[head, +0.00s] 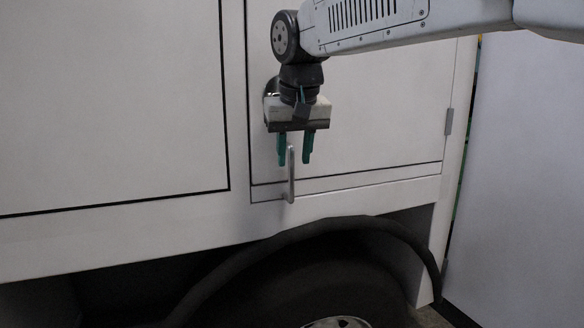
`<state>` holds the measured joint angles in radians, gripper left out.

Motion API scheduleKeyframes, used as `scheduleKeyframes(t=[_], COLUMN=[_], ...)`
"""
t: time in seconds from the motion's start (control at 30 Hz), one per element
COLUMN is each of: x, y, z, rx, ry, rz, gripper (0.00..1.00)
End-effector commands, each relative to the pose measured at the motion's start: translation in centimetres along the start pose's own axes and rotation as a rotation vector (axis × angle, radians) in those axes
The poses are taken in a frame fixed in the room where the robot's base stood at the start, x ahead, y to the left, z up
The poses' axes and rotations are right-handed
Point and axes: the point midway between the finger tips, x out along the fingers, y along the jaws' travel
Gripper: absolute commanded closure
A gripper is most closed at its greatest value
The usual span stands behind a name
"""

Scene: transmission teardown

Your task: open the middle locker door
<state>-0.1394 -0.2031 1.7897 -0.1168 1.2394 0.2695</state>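The locker door (380,120) is a pale panel with a dark outline, above the wheel, with a hinge on its right edge. A metal bar handle (291,178) stands upright near its lower left corner. My gripper (295,163) points down with its two green fingers apart, one on each side of the handle's upper end in the picture. I cannot tell whether the fingers touch the handle or are in front of it. The door looks shut.
Another pale panel (110,100) with a dark outline is on the left. A black wheel arch (300,232) and a tyre (290,285) lie below the door. A large pale surface (525,170) stands at the right, beyond the body's edge.

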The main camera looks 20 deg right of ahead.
Motion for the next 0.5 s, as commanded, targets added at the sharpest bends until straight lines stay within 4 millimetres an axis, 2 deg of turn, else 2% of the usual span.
scheduleKeyframes(t=[0.03,0.1,0.13,0.27,0.5], x=[-1.2,-2.5,-2.5,-1.4,2.5], y=[0.0,0.1,0.2,0.3,0.4], z=[-1.2,-2.0,-2.0,-2.0,-2.1], rx=[0.023,0.058,0.07,0.089,0.089], ry=[0.029,0.061,0.061,0.056,0.054], rz=[0.0,-0.001,0.0,0.001,0.002], gripper=[0.66,0.66,0.66,0.66,0.66])
